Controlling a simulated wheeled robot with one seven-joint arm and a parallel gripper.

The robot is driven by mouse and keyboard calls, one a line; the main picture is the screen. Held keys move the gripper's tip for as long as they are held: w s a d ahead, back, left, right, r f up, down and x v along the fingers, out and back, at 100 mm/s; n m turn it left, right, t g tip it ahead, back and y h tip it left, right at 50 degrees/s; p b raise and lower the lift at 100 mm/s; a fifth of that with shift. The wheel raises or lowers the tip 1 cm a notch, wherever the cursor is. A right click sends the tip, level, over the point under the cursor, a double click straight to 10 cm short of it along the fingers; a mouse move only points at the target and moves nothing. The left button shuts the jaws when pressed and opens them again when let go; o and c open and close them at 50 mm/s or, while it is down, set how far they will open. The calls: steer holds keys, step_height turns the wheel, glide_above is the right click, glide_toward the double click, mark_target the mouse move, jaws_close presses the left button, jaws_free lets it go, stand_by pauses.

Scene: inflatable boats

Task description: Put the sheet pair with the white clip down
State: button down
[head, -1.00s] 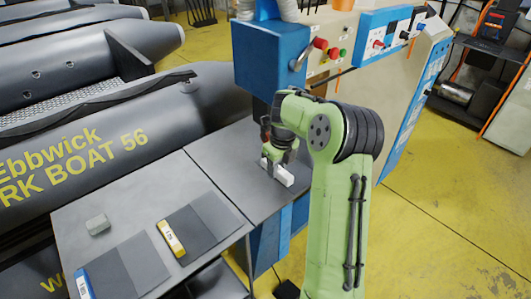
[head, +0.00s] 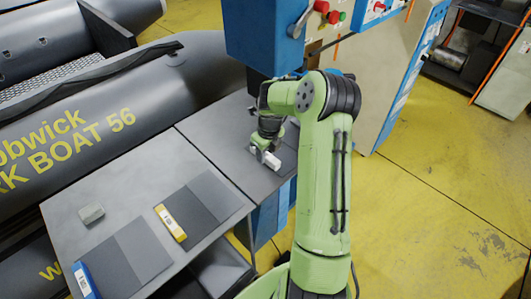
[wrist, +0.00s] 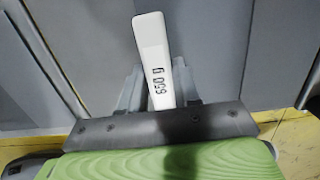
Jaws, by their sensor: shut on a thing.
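My gripper (head: 258,150) is shut on the white clip (head: 266,158) over the dark grey right-hand section of the work surface. In the wrist view the white clip (wrist: 153,50) stands out between the fingers, with dark printed digits on it. Grey sheet material lies around the clip in that view, but I cannot tell the sheet pair's edges from the grey surface. In the head view the arm and gripper hide most of the pair. I cannot tell whether it touches the surface.
On the lighter table (head: 130,175) lie a sheet pair with a yellow clip (head: 170,223), one with a blue clip (head: 86,281) and a small grey block (head: 91,213). A blue machine head (head: 262,40) stands just behind my gripper. Grey boats (head: 130,110) line the left.

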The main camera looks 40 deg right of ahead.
steer(key=shift+f, duration=0.15)
steer(key=c, duration=0.8)
jaws_free()
